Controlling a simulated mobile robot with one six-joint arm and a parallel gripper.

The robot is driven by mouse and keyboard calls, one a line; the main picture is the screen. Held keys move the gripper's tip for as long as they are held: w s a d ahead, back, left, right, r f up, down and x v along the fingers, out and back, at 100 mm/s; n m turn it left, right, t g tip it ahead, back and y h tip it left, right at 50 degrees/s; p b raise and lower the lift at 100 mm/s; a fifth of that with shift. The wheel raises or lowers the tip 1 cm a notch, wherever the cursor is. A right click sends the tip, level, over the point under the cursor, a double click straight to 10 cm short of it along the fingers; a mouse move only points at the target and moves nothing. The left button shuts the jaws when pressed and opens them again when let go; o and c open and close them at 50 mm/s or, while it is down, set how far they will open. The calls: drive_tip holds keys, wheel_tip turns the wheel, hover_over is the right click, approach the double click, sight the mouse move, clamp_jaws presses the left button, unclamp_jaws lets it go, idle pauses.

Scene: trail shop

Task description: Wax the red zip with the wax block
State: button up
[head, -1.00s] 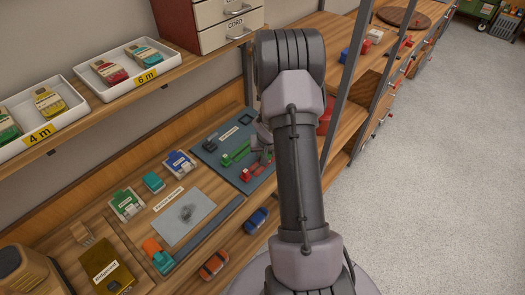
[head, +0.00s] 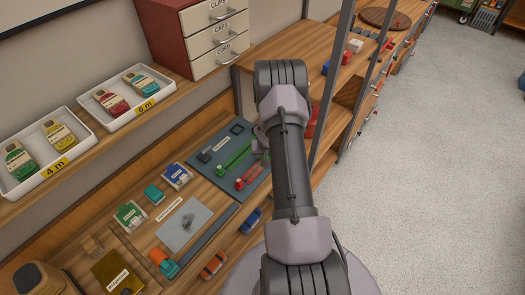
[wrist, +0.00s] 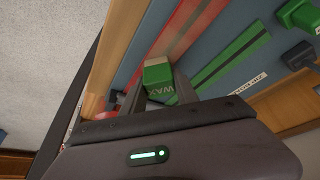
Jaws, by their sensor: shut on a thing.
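My gripper (wrist: 158,86) is shut on the wax block (wrist: 158,75), a green block marked WAX with a cream end, in the wrist view. The red zip (wrist: 190,28) lies on the blue-grey mat just beyond the block. I cannot tell whether the block touches it. In the head view the red zip (head: 252,173) lies at the right side of the mat (head: 205,157), beside a green zip (head: 236,158). My arm hides part of the mat's right end, and the wax block is not clear there.
The green zip (wrist: 232,54) runs parallel to the red one. A grey sheet (head: 178,232), an orange-and-teal item (head: 163,262) and small boxes share the bench. Trays (head: 82,128) stand on a shelf above, with a drawer unit (head: 190,52). A dark upright post (head: 333,85) stands right of my arm.

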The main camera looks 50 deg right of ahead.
drive_tip(key=shift+d+r+p, duration=0.3)
drive_tip(key=shift+d+p, duration=0.4)
drive_tip(key=shift+p, duration=1.9)
drive_tip(key=shift+d+f+p, duration=0.15)
drive_tip(key=shift+p, duration=0.4)
